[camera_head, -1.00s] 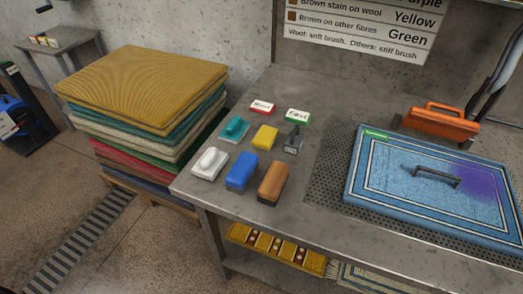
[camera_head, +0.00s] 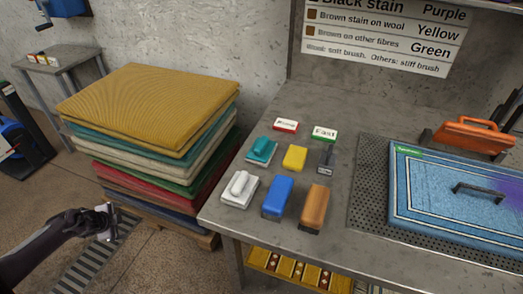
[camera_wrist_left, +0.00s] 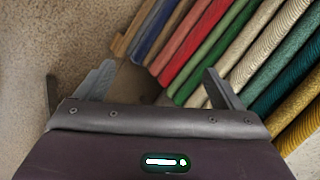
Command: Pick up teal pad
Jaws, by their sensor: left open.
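The teal pad (camera_head: 262,150) lies on the left part of the grey metal bench (camera_head: 345,115) in the head view. It sits behind a white pad-like block (camera_head: 240,188) and left of a yellow block (camera_head: 294,157). My left gripper (camera_head: 112,222) is at the lower left of the head view, in front of the rug stack and well away from the teal pad. In the left wrist view its fingers (camera_wrist_left: 160,85) are apart with nothing between them. The teal pad is not in the wrist view. My right gripper is not in view.
A blue rug (camera_head: 440,190) lies at right.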

